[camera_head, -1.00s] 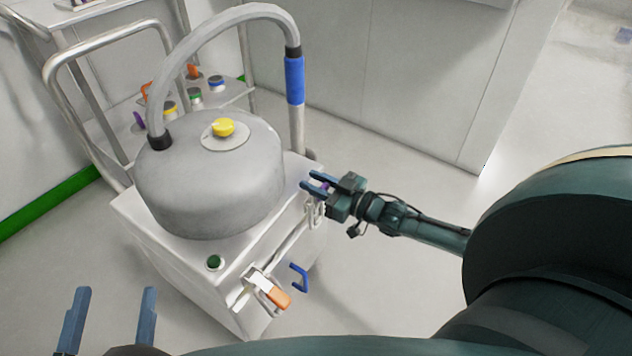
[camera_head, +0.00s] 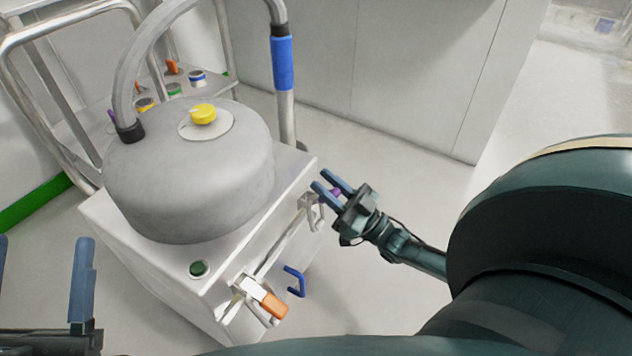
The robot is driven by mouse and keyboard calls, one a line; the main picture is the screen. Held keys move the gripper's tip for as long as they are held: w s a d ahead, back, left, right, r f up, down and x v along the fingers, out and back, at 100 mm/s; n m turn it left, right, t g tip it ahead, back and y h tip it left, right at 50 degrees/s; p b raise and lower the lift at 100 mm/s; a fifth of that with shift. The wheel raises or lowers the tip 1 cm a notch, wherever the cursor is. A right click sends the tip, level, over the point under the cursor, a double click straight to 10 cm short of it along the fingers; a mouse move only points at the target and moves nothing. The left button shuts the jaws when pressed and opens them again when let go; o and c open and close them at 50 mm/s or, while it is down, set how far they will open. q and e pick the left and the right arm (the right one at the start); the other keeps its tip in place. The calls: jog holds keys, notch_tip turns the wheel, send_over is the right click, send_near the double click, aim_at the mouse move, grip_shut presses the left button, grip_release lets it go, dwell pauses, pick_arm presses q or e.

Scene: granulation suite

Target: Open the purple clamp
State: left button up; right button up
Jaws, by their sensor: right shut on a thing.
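The purple clamp (camera_head: 335,192) is on the upper right edge of the white machine's box. Its purple handle shows between my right fingers, and its metal latch (camera_head: 312,211) hangs against the box just left of it. My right gripper (camera_head: 323,180) is shut on the purple handle, with the handle mostly hidden by the fingers. The handle stands out from the box side. My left gripper (camera_head: 42,240) is at the lower left, its two fingers wide apart and empty.
An orange-handled clamp (camera_head: 262,299) and a blue bracket handle (camera_head: 295,282) are on the same box side. A grey drum lid (camera_head: 190,180) with a yellow knob (camera_head: 203,114) sits on top. A metal rail frames the left. The floor on the right is clear.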

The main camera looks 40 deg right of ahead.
jog(key=shift+s+d+f+t+b, duration=0.2)
jog(key=shift+f+t+b, duration=0.15)
jog(key=shift+b, duration=0.25)
jog(key=shift+c, duration=0.2)
pick_arm(q)
jog(key=shift+s+a+r+m+h+b, duration=0.1)
jog(key=shift+s+r+m+h+b, duration=0.1)
jog(key=shift+r+m+h, duration=0.65)
jog(key=shift+s+a+r+m+h+b, duration=0.15)
jog(key=shift+r+m+h, duration=0.45)
jog(key=shift+m+h, duration=0.45)
pick_arm(e)
jog(key=shift+s+t+y, duration=0.15)
jog(key=shift+t+y, duration=0.1)
jog(key=shift+y, duration=0.05)
pick_arm(q)
jog(key=shift+d, duration=0.1)
pick_arm(e)
jog(key=o, duration=1)
